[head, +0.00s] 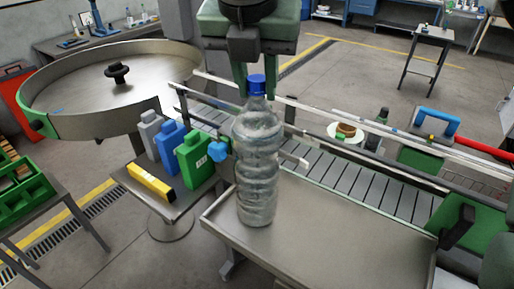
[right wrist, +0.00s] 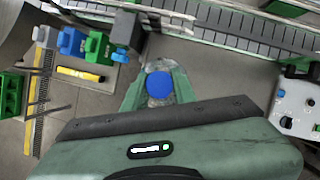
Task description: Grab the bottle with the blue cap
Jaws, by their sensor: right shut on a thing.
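A clear plastic bottle (head: 257,165) with a blue cap (head: 256,85) is upright in the middle of the head view, over the left part of a metal tray table. Whether its base touches the table is hard to tell. My right gripper (head: 256,88) comes from above, with its green fingers on both sides of the cap, shut on the bottle at its top. In the right wrist view the blue cap (right wrist: 159,85) sits between the fingers of the right gripper (right wrist: 160,88). My left gripper is not in view.
A metal tray table (head: 330,222) has a raised rim and free room on the right. A roller conveyor (head: 350,178) runs behind it. Grey, blue and green jugs (head: 195,158) and a yellow box (head: 151,182) stand on a small table at left. A round turntable (head: 85,85) is behind them.

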